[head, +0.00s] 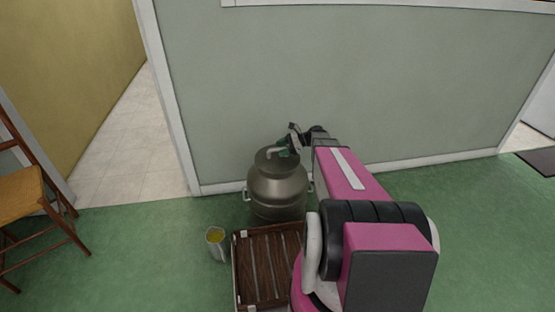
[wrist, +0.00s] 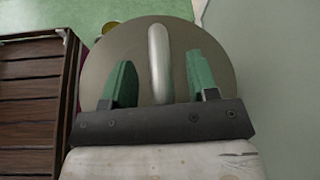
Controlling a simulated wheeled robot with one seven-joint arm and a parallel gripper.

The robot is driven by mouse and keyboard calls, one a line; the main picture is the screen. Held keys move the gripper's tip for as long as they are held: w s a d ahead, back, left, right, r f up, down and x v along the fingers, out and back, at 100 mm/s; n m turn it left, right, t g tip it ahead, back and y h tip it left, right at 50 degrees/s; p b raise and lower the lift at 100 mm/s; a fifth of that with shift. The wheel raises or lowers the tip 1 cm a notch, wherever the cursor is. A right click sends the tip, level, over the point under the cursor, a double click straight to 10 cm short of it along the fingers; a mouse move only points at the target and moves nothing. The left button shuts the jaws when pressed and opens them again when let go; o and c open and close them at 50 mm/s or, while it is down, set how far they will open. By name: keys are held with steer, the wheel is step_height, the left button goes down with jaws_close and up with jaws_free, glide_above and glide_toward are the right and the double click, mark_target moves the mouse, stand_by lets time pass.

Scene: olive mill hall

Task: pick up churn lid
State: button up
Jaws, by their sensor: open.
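The churn lid (head: 275,163) is a grey metal disc with a raised loop handle, seated on the mouth of a metal churn (head: 277,193). The churn stands on the green floor by the wall. In the wrist view the lid (wrist: 200,36) lies under my gripper, with its handle (wrist: 159,60) upright between the fingers. My gripper (wrist: 158,75) is open, with one green finger on each side of the handle and a gap on both sides. In the head view my gripper (head: 286,145) is at the lid, partly hidden by the handle and my arm.
A dark wooden slatted crate (head: 237,262) stands in front of the churn. A metal cup (head: 216,247) with yellow contents is on the floor left of it. The wall (head: 230,110) is close behind the churn. A chair (head: 30,192) stands at the far left.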

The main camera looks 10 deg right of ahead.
steer(key=shift+a+f, duration=0.25)
steer(key=shift+a, duration=0.4)
jaws_close()
